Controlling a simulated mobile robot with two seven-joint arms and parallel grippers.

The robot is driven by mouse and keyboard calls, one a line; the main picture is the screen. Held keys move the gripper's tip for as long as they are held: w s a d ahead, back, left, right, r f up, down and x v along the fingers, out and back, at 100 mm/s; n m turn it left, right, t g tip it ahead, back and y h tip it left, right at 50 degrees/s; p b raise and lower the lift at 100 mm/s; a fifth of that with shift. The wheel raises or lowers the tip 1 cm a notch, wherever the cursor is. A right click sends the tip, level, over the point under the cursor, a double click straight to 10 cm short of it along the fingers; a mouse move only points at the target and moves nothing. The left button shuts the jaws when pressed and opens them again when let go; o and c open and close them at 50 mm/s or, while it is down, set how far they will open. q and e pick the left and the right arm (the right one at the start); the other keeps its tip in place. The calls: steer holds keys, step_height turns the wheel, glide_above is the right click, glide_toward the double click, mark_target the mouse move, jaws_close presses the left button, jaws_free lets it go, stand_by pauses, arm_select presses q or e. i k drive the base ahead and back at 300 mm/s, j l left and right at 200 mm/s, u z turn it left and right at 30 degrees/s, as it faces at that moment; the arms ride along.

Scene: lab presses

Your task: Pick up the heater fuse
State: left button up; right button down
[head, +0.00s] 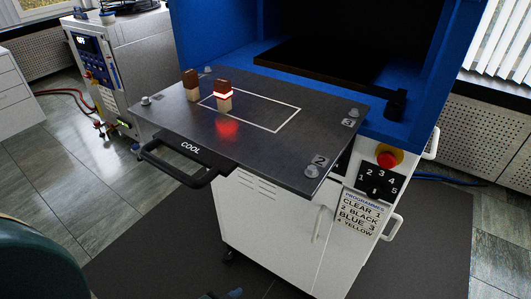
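Two small upright blocks with brown tops and beige bases stand on the dark press plate (270,155). The front block (224,102) has a glowing red-white band round its middle and casts a red glow on the plate. The rear block (191,92) stands just left of it, apart from it, with no glow. Either could be the heater fuse; I see no label that tells which. Neither block is held. I can make out neither of my grippers in the head view.
The plate has a black handle (185,165) marked COOL, corner knobs and a white outlined rectangle. The blue press frame (405,130) rises behind it. A red button (388,159) and numbered selector (375,190) sit at right. A grey machine (130,50) stands back left.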

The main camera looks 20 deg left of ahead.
mark_target(190, 77)
steer(key=i+j+z, duration=0.1)
steer(key=j+z, duration=0.9)
steer(key=j, duration=0.4)
steer(key=k+j+z, duration=0.2)
steer(key=j, duration=0.35)
steer(key=j+z, duration=0.1)
steer(key=j, duration=0.45)
steer(key=k+j+z, duration=0.1)
steer(key=j, duration=0.45)
steer(key=k+j, duration=0.1)
steer(key=j, duration=0.4)
steer(key=k+j, duration=0.1)
steer(key=j, duration=0.4)
steer(key=k+j, duration=0.1)
steer(key=j, duration=0.4)
steer(key=k+j, duration=0.1)
steer(key=j, duration=0.4)
steer(key=z, duration=1.35)
steer(key=u, duration=0.45)
steer(key=k+j, duration=0.05)
